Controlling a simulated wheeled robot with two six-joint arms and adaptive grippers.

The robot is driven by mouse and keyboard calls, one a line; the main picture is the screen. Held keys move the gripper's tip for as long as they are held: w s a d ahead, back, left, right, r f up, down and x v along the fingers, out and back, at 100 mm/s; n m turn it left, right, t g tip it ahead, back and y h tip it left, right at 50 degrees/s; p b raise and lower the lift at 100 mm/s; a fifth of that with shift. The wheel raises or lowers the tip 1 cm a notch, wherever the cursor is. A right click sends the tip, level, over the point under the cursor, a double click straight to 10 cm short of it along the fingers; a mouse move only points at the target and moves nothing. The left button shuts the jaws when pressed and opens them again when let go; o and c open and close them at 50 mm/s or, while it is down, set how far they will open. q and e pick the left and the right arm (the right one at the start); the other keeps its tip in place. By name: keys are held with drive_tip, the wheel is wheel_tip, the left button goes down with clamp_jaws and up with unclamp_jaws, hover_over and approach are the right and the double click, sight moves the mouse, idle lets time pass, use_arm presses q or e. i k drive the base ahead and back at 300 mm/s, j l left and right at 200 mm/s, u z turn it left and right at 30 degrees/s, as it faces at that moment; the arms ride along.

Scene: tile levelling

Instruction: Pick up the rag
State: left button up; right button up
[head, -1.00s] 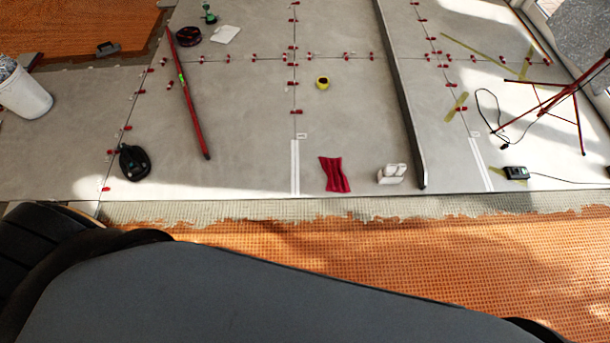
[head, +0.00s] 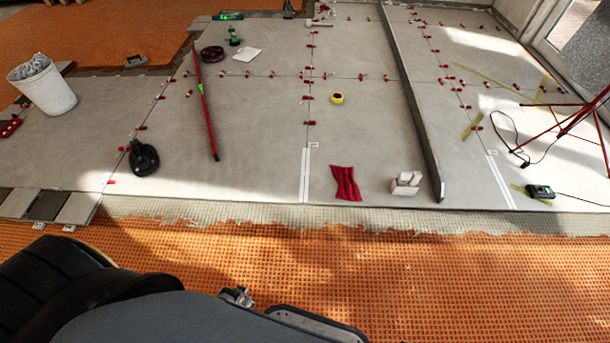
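The rag (head: 345,183) is a small crumpled red cloth. It lies flat on the grey tiles close to their front edge, right of a white double strip and left of a small white box. Nothing covers it. Neither of my grippers shows in the head view; only dark parts of my own body fill the bottom left.
A white box (head: 406,183) and a long dark bar (head: 412,110) are right of the rag. A red level (head: 206,110), a black suction cup (head: 143,158) and a white bucket (head: 44,88) are left. Orange matting (head: 400,280) lies in front. Red clips dot the tile joints.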

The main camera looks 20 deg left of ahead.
sight(348, 189)
drive_tip(key=i+l, duration=0.15)
drive_tip(key=i, duration=0.4)
drive_tip(key=i+l, duration=0.15)
drive_tip(key=i, duration=0.35)
